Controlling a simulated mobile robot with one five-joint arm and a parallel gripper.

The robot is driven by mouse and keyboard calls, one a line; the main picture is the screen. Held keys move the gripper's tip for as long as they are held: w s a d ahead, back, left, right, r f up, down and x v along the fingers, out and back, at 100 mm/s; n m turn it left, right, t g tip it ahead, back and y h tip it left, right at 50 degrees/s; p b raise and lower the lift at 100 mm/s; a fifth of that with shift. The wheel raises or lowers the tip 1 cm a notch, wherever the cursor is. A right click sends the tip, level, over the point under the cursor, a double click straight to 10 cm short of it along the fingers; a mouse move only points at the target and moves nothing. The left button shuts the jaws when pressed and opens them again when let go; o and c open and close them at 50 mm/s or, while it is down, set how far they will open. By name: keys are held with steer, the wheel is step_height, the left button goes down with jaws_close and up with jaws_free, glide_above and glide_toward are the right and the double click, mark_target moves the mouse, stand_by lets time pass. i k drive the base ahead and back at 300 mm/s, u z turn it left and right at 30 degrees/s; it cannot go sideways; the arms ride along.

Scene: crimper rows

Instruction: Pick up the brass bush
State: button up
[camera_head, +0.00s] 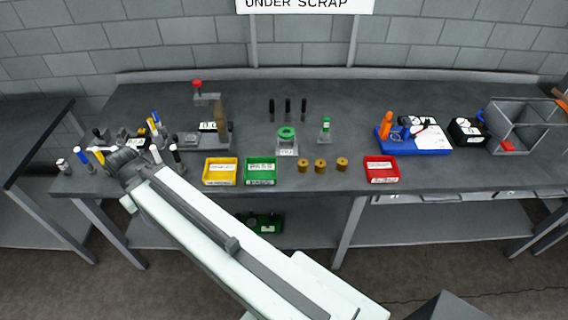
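Three short brass-coloured bushes stand in a row near the front edge of the bench: a left one (303,165), a middle one (320,165) and a right one (342,163). They look alike and stand apart from each other. My arm reaches from the lower right to the bench's left end. My gripper (122,158) is there, dark and small among several upright tools, well to the left of the bushes. Its fingers cannot be made out clearly, so its opening is unclear. I see nothing held in it.
A yellow tray (220,182) and a green tray (261,182) lie left of the bushes, a red tray (382,180) right. A green-topped stand (287,140) is behind them. A press (215,125) stands back left. A blue tray (440,150) and grey bin (520,140) are right.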

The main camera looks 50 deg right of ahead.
mark_target(342, 162)
steer(key=z, duration=3.35)
steer(key=k, duration=1)
steer(key=u, duration=1)
steer(key=i, duration=1)
steer(key=z, duration=0.05)
